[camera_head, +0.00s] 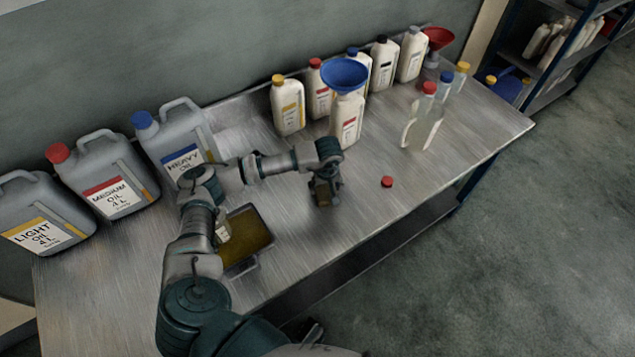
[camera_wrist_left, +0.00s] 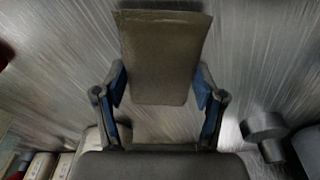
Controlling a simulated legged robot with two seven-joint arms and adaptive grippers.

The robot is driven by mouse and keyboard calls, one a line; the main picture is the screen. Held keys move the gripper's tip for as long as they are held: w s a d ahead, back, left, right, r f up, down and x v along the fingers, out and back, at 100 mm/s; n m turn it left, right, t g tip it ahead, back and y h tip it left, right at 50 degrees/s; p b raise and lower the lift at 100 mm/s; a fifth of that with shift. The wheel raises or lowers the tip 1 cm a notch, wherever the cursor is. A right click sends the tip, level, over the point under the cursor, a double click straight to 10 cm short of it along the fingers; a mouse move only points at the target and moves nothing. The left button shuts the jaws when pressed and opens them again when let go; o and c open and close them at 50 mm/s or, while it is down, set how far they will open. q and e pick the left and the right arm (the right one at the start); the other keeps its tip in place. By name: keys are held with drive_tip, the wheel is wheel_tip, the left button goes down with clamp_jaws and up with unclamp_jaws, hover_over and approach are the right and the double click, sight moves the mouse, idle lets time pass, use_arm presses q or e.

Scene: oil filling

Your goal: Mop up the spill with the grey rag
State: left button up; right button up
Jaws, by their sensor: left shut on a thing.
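My left gripper (camera_head: 324,190) is over the middle of the metal table, pointing down. In the left wrist view its two blue-padded fingers (camera_wrist_left: 160,90) are shut on the rag (camera_wrist_left: 165,50), a flat grey-brown piece that sticks out beyond the fingertips. In the head view only a small brownish part of the rag (camera_head: 323,198) shows below the gripper, at or close above the tabletop; contact cannot be told. No spill stands out clearly on the bare metal, and the spot under the gripper is hidden. My right gripper is not in view.
A tray with brown-yellow liquid (camera_head: 246,240) lies beside my left forearm. Large grey oil jugs (camera_head: 105,175) stand at the left. A white bottle with a blue funnel (camera_head: 346,118) and several other bottles stand behind. A red cap (camera_head: 387,182) lies right of the gripper.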

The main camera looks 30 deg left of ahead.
sight(342, 197)
use_arm(q)
drive_tip(key=d, duration=0.6)
drive_tip(key=a, duration=0.1)
drive_tip(key=s+a, duration=0.1)
drive_tip(key=a, duration=0.1)
drive_tip(key=s+a, duration=0.1)
drive_tip(key=a, duration=0.1)
drive_tip(key=shift+a, duration=0.1)
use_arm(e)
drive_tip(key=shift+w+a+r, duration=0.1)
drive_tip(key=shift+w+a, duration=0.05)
use_arm(q)
drive_tip(key=shift+r+p, duration=0.35)
drive_tip(key=shift+r, duration=0.15)
wheel_tip(342, 197, up, 6)
drive_tip(key=p, duration=0.3)
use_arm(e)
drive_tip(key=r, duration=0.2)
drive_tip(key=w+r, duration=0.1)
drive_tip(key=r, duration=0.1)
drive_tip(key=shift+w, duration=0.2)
